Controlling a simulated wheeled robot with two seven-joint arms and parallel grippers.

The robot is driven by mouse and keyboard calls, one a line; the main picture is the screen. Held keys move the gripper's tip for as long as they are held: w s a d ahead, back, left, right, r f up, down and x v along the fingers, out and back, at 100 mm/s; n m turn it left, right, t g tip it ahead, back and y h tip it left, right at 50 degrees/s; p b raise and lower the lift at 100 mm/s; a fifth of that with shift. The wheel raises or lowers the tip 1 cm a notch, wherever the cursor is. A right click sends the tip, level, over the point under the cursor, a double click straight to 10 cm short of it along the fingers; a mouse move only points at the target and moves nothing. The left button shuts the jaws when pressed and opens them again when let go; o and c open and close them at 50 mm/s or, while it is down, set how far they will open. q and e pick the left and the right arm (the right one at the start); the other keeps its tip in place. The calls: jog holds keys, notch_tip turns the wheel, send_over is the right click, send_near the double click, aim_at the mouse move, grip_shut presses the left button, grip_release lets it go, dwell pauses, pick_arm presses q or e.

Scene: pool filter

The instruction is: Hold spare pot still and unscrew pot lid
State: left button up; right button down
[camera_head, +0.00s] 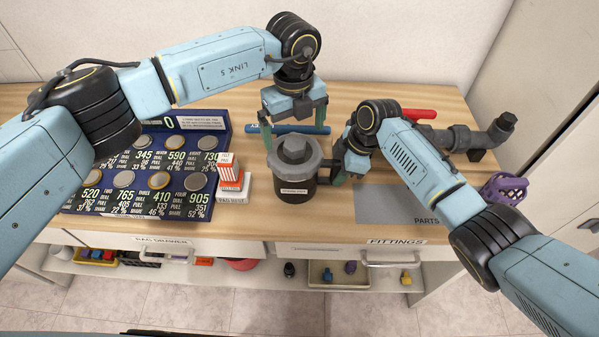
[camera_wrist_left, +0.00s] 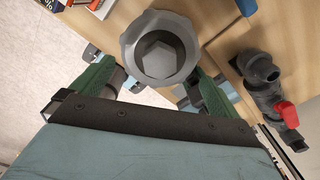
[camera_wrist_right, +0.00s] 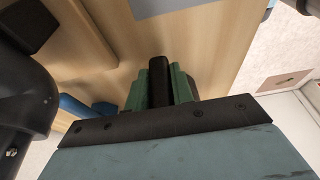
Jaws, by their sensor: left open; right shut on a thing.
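The spare pot (camera_head: 294,190) is a dark cylinder with a pale label, standing upright near the table's front edge. Its grey pot lid (camera_head: 294,152) has a scalloped rim and a raised faceted knob, and fills the top middle of the left wrist view (camera_wrist_left: 160,50). My left gripper (camera_head: 294,132) points down over the lid, open, with one green finger on each side of it; contact is not clear. My right gripper (camera_head: 343,170) is at the pot's right side, shut on its dark handle, a black bar between the fingers in the right wrist view (camera_wrist_right: 160,82).
A blue coin board (camera_head: 150,175) and a small red-white box stack (camera_head: 232,180) stand left of the pot. A blue tool (camera_head: 300,129) lies behind it. A grey valve with a red handle (camera_head: 419,114) and pipe fittings lie back right. A grey parts mat (camera_head: 385,208) is at right.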

aim_at(295, 143)
pick_arm(q)
jog(key=m, duration=0.4)
pick_arm(e)
jog(key=shift+f, duration=0.1)
pick_arm(q)
jog(key=shift+f, duration=0.1)
jog(key=shift+f, duration=1.9)
